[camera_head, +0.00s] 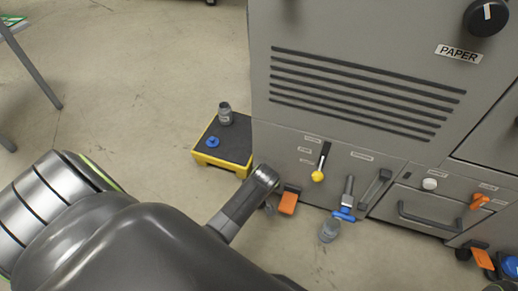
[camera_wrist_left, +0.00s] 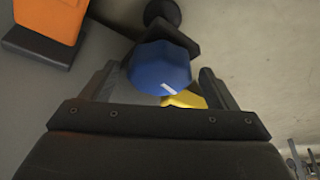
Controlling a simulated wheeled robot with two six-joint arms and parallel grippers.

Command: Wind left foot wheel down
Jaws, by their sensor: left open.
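The left foot wheel (camera_wrist_left: 160,68) is a blue faceted knob with a white mark, in the middle of the left wrist view. My left gripper (camera_wrist_left: 158,74) is open, with one finger on each side of the wheel. Whether either finger touches it cannot be told. In the head view my left arm reaches in to the machine's lower left corner, and the left foot wheel is hidden there. A second blue wheel (camera_head: 510,266) shows at the machine's lower right. My right gripper is not in view.
An orange pedal (camera_head: 288,201) is beside the left wrist; it also shows in the wrist view (camera_wrist_left: 52,18). A black-and-yellow step (camera_head: 224,144) holds a grey cup and a blue piece. A yellow-knobbed lever (camera_head: 318,176) and blue valve (camera_head: 344,214) are on the machine front (camera_head: 345,40).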

